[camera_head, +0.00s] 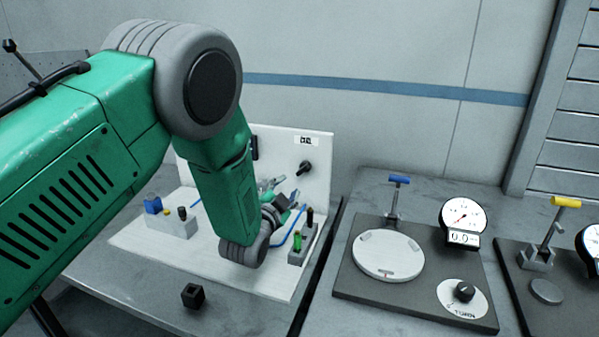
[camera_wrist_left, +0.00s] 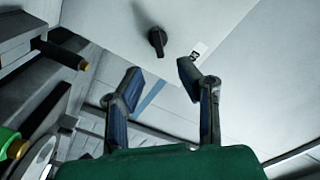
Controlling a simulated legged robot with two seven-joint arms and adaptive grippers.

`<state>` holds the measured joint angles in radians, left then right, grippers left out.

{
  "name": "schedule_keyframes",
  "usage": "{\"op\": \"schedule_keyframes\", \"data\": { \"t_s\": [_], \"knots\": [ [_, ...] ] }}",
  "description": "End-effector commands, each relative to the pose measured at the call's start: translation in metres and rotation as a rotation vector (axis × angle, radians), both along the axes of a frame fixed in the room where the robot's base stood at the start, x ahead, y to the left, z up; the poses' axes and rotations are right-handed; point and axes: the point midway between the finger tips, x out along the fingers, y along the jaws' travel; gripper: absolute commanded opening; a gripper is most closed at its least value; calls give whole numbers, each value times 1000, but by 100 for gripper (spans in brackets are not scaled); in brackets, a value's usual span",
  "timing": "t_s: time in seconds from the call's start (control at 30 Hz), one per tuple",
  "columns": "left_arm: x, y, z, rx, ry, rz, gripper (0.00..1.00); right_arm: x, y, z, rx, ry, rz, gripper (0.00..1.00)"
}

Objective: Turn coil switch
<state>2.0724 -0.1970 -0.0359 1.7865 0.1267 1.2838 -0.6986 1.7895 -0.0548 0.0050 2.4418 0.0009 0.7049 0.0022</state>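The coil switch is a black rotary knob (camera_head: 305,167) on the upright white panel (camera_head: 318,145), below a small printed label (camera_head: 306,141). In the left wrist view the knob (camera_wrist_left: 157,41) shows beyond the fingertips, a little above the gap between them. My left gripper (camera_head: 282,190) is in front of the panel, lower than the knob and to its left, partly hidden by my arm. In the left wrist view its two fingers (camera_wrist_left: 160,83) are spread apart with nothing between them. The gripper does not touch the knob. My right gripper is not in view.
A block with black and green terminals (camera_head: 300,245) stands on the white base, right of my gripper. Another terminal block (camera_head: 172,218) with a blue part stands at left. A small black cube (camera_head: 193,295) lies in front. A gauge fixture (camera_head: 345,283) stands to the right.

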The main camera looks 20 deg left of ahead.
Motion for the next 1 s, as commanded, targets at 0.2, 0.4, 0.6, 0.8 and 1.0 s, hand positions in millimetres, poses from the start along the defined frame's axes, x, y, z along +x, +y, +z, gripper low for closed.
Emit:
{"op": "schedule_keyframes", "data": {
  "t_s": [0.2,0.4,0.6,0.8,1.0],
  "knots": [
    [48,-1,0,-2,-1,1,31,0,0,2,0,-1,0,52],
    [78,-2,-1,-2,0,1,31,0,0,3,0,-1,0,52],
    [93,-2,-1,-2,2,1,31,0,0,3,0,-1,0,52],
    [96,-3,-1,-1,2,1,31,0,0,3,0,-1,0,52],
    [96,-3,-1,-1,2,1,6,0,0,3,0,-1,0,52]
  ]
}}
